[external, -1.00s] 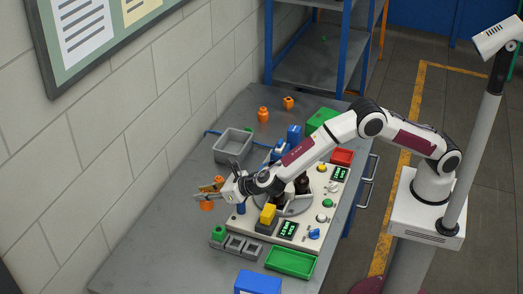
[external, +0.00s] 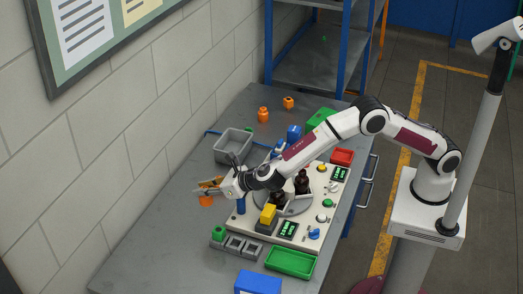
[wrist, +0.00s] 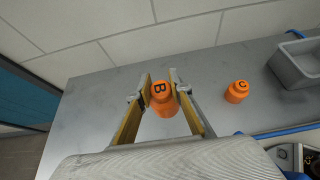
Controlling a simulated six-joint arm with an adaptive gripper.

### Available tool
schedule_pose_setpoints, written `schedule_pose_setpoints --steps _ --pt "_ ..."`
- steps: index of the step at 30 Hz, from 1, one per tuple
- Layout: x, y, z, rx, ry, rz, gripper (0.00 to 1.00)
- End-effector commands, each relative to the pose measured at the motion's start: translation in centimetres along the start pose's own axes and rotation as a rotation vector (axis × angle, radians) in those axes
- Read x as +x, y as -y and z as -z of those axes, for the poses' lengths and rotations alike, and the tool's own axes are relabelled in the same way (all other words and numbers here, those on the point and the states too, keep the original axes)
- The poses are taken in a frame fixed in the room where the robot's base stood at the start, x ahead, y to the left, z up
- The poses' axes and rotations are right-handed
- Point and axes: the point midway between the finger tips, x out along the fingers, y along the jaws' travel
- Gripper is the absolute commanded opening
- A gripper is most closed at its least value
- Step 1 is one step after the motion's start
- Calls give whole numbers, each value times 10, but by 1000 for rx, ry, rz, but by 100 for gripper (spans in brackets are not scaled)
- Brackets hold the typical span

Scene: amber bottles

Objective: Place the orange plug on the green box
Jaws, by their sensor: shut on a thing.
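My gripper (external: 209,188) is at the left of the workbench, its jaws pointing left. It is shut on an orange plug (external: 206,201). In the wrist view the jaws (wrist: 163,92) grip this plug (wrist: 166,104) at its marked end, which carries the letter B. A green box (external: 320,117) stands at the back right of the bench, partly behind my arm, far from the gripper. An open green tray (external: 291,262) lies at the front. Two other orange plugs stand at the back, one larger (external: 263,115) and one smaller (external: 288,102).
A grey bin (external: 234,147) stands behind the gripper. A white panel (external: 318,230) with dark bottles (external: 302,183), a yellow block (external: 268,214) and knobs lies under my arm. A green plug (external: 218,233) stands by grey sockets. A red bin (external: 342,157) is at right. The left bench is bare.

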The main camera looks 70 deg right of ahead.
Motion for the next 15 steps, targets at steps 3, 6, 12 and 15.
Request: schedule_pose_setpoints --steps 3,6,12,15 --pt "-11 0 -21 4 5 -1 0" --pt "-20 0 -38 3 4 -1 0" --pt "-37 0 -69 3 4 -1 0" --pt "-44 0 -81 3 3 -1 0"
